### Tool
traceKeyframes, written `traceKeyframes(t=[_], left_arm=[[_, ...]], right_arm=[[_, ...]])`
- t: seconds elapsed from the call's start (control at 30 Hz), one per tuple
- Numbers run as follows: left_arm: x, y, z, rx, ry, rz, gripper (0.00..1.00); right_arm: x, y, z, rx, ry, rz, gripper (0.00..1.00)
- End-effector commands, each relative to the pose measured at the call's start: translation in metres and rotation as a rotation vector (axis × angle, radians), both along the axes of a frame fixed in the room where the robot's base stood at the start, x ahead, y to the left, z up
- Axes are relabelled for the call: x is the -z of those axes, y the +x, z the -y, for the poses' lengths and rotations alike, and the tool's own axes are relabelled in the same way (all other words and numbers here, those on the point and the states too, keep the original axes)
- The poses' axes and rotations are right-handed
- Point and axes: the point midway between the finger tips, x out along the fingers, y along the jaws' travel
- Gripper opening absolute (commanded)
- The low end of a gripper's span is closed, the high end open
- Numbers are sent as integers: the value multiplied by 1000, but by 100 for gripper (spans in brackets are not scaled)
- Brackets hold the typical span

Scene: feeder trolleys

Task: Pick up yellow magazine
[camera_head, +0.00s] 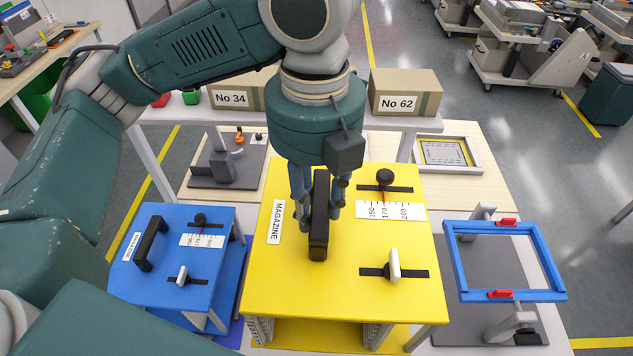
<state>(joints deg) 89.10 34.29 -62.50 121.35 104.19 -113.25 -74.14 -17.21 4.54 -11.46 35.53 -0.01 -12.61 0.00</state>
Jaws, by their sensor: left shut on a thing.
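The yellow magazine (330,289) stands in the middle of the table in the head view, with a flat yellow top, a "MAGAZINE" label, a scale, a black knob and a white lever. Its black handle (318,246) runs front to back on the top. My left gripper (319,215) comes down from above and is shut on this handle, its fingers on both sides of it. The handle's far part is partly hidden by the gripper. The magazine's feet seem close to the table; I cannot tell whether it is lifted. My right gripper is not in view.
A smaller blue magazine (150,277) stands to the left. A blue frame on a grey stand (550,295) is at the right. Boxes "No 34" (230,99) and "No 62" (404,94) sit on a shelf behind. A framed tray (474,150) lies at back right.

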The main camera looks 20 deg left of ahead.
Motion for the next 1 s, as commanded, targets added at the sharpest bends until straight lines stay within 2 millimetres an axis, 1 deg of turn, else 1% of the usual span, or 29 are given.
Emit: traceKeyframes(t=[0.03, 0.37, 0.7, 1.0], left_arm=[[-4, -3, 2, 2, -5, 6, 0], [-4, -28, 10, 2, -4, 3, 0], [-3, -52, 17, 1, -5, 5, 0], [-2, -56, 18, -1, -5, 5, 0]], right_arm=[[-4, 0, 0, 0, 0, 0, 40], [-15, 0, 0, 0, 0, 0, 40], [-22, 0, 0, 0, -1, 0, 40], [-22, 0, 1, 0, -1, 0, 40]])
